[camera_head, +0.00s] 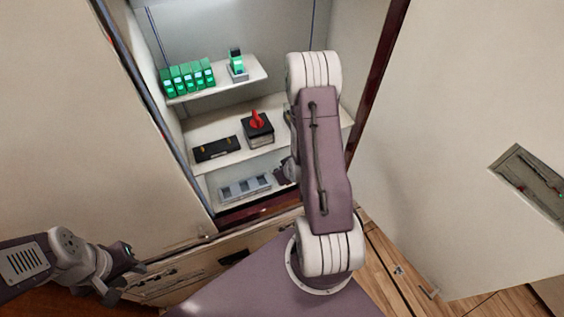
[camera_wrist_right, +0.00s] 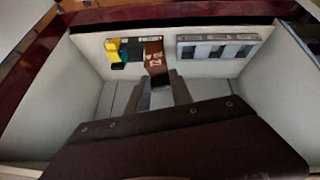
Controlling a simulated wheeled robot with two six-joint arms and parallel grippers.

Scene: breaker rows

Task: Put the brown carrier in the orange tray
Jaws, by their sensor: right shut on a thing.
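The brown carrier (camera_wrist_right: 154,62) shows in the right wrist view, at the end of a row of coloured parts. My right gripper (camera_wrist_right: 161,78) is shut on it, with one dark finger on either side of its lower end. In the head view my right arm reaches into the cabinet and hides the carrier. My left gripper (camera_head: 125,267) hangs empty at the lower left of the head view, outside the cabinet; its finger gap is not clear. I see no orange tray in either view.
A grey slotted rack (camera_wrist_right: 217,46) lies right of the carrier; yellow (camera_wrist_right: 112,52) and teal parts are to its left. In the head view, shelves hold green breakers (camera_head: 188,78), a red-handled switch (camera_head: 258,127) and a black strip (camera_head: 216,148). Cabinet walls stand close around the right arm.

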